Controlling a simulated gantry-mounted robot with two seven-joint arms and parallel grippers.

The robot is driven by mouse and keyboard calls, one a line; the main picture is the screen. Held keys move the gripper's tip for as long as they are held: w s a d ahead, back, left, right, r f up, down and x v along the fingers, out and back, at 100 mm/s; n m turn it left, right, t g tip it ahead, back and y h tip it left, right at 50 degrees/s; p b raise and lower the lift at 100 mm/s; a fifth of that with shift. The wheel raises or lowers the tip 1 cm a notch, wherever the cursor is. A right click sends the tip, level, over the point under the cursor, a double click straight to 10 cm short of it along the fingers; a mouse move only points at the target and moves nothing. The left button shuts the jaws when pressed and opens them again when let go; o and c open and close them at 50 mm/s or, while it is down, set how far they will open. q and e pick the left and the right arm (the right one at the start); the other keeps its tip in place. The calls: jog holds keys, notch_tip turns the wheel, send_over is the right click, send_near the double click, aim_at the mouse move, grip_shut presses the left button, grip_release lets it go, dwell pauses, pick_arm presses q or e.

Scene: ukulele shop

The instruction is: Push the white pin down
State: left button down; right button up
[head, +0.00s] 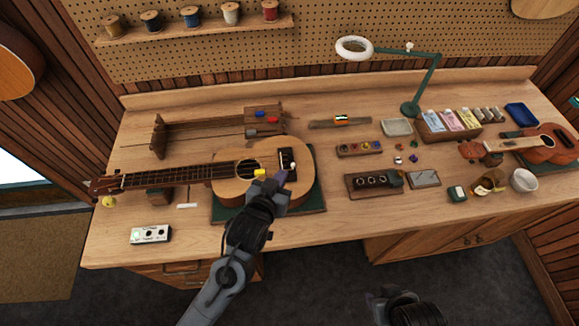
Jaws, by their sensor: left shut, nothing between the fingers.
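The ukulele (232,180) lies face up on a dark green mat (312,205), its neck to the left. The small white pin (293,166) shows as a pale dot at the dark bridge (287,157). How far it stands up is too small to tell. My left gripper (283,176) reaches over the lower body, its tips just below and left of the pin. It is shut and empty; whether it touches the pin I cannot tell. Part of my right arm's dark end (405,306) shows at the bottom edge, its fingers not clear.
A yellow block (260,172) shows beside my left gripper, near the sound hole. A wooden rack (205,130) with tools stands behind the ukulele. A tray with rings (373,182) lies to the right. The front edge right of the mat is clear.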

aim_at(293, 168)
pick_arm(q)
jog(key=x, duration=0.2)
jog(key=f+x, duration=0.1)
jog(key=x, duration=0.2)
jog(key=p+x, duration=0.1)
jog(key=x, duration=0.1)
jog(key=shift+f, duration=0.35)
jog(key=shift+w+d+f, duration=0.1)
jog(key=shift+w+f, duration=0.25)
jog(key=shift+f, duration=0.45)
jog(key=shift+f, duration=0.15)
notch_tip(293, 168, down, 2)
jog(key=shift+f, duration=0.1)
jog(key=shift+s+f, duration=0.1)
